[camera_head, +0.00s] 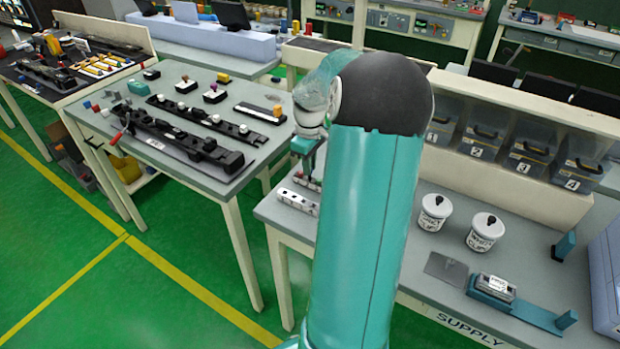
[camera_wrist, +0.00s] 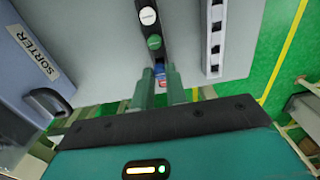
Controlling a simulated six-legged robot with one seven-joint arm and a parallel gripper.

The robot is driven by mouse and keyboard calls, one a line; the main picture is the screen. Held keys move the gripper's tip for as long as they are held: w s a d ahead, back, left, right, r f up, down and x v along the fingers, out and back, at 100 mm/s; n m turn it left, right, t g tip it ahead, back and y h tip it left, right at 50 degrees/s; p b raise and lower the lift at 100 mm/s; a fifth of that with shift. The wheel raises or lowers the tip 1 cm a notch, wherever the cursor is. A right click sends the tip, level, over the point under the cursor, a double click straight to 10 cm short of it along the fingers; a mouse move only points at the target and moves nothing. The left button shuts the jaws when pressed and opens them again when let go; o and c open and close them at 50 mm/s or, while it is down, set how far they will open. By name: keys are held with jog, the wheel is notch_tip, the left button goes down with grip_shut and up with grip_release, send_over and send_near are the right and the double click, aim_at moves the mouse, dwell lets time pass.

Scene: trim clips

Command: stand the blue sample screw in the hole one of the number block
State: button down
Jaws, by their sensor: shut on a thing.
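In the wrist view my gripper (camera_wrist: 160,76) is shut on a small blue piece (camera_wrist: 158,69), which looks like the blue sample screw. A red bit shows just below it between the fingers. Most of the screw is hidden, so its tilt cannot be told. A white block with several dark square holes (camera_wrist: 216,42), likely the number block, lies to the right of the fingers, apart from them. No numbers can be read on it. In the head view my gripper (camera_head: 306,147) is partly hidden by my arm, above a white block (camera_head: 298,202) at the table's left edge.
A dark strip with a white cap and a green cap (camera_wrist: 153,42) lies just beyond the fingers. A blue-grey sorter box (camera_wrist: 32,60) stands at left in the wrist view. In the head view, two white cups (camera_head: 434,212) and numbered bins (camera_head: 482,140) are at right.

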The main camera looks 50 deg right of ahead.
jog(key=shift+r, duration=1.25)
jog(key=shift+a, duration=0.1)
